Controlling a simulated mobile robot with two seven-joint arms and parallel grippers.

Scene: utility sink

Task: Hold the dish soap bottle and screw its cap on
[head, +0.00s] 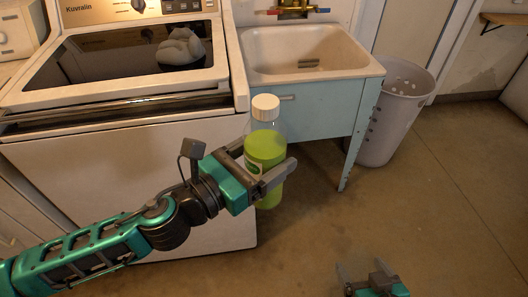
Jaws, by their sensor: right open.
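The dish soap bottle (265,146) is clear with green liquid inside and stands upright in the air in front of the sink cabinet. A white cap (265,106) sits on its top; I cannot tell whether it is screwed tight. My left gripper (268,165) reaches in from the left and is shut around the bottle's middle, with one finger in front of it. My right gripper (366,272) is at the bottom edge, open and empty, below and to the right of the bottle. Its arm is mostly out of view.
A utility sink (310,52) on a blue cabinet is behind the bottle. A grey basket (395,115) stands right of it. The floor (430,200) at right is clear.

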